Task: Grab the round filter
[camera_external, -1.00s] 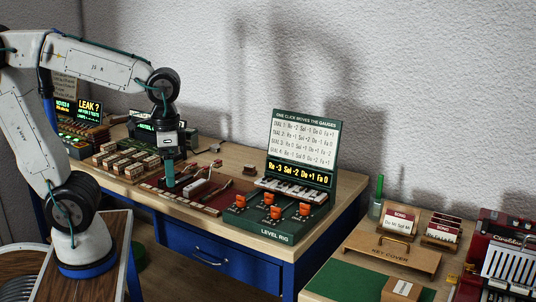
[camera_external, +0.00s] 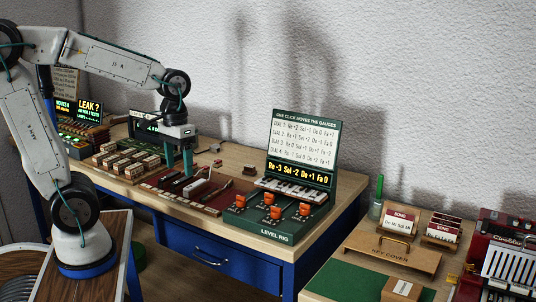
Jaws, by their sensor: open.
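My gripper (camera_external: 178,172) points straight down over the dark red tray (camera_external: 228,204) on the wooden workbench. Its two teal fingers are apart and nothing shows between them. The fingertips are close above the tray or its parts; I cannot tell whether they touch anything. Several small dark, white and red parts lie in the tray around the fingers. I cannot make out a round filter among them; it may be hidden or too small to tell.
The green level rig (camera_external: 270,218) with orange knobs and a sign stands right of the tray. Wooden blocks (camera_external: 127,160) and a lit "LEAK?" display (camera_external: 89,107) are at left. A second table with a key cover (camera_external: 392,252) is at right.

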